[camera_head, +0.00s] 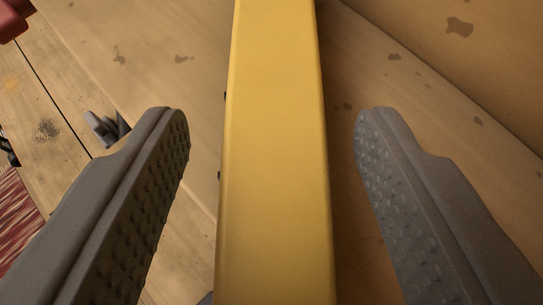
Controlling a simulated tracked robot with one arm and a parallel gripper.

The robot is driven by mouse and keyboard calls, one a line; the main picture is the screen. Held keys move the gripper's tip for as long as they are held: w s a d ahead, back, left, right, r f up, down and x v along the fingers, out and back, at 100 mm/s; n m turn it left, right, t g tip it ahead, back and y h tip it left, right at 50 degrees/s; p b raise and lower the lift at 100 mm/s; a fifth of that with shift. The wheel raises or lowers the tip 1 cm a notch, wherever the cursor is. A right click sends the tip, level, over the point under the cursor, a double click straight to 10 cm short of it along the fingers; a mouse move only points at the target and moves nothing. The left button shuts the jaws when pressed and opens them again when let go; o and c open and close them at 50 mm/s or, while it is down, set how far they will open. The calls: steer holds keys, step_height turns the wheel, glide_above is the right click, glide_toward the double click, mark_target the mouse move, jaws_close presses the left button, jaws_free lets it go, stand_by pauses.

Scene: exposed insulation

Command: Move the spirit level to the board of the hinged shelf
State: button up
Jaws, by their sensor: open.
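A long yellow bar, which looks like the spirit level (278,150), runs from the top edge to the bottom edge of the view; both its ends are out of view. My gripper (267,120) is open. Its two grey fingers with dimpled pads stand on either side of the yellow bar, with a visible gap on each side. Neither finger touches it in this view. The bar appears to lie over a wooden surface (165,50); I cannot tell whether it rests on it. I cannot pick out the hinged shelf for certain.
A wooden panel edge crosses the upper right. Below the wood at the left are floor planks (45,125) and a red striped rug (15,215). A red object (12,20) is cut off at the top left. A small grey part (102,127) shows beside the left finger.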

steer(key=d+v, duration=0.1)
steer(key=v, duration=1.1)
steer(key=shift+a+b, duration=0.35)
steer(key=shift+a, duration=0.15)
steer(key=w+a+r+n+y, duration=0.1)
steer(key=w+a+r, duration=0.4)
steer(key=a+r, duration=0.5)
steer(key=w+a+r+n, duration=0.1)
steer(key=w+a+r, duration=0.3)
steer(key=a+r, duration=0.55)
steer(key=s+a+r+t, duration=0.1)
steer(key=s+a+r, duration=0.2)
steer(key=a+r, duration=0.7)
steer(key=s+a+r+m+t, duration=0.1)
steer(key=s+a+r+t, duration=0.1)
steer(key=a+r, duration=0.9)
steer(key=shift+v, duration=0.95)
steer(key=shift+d, duration=0.1)
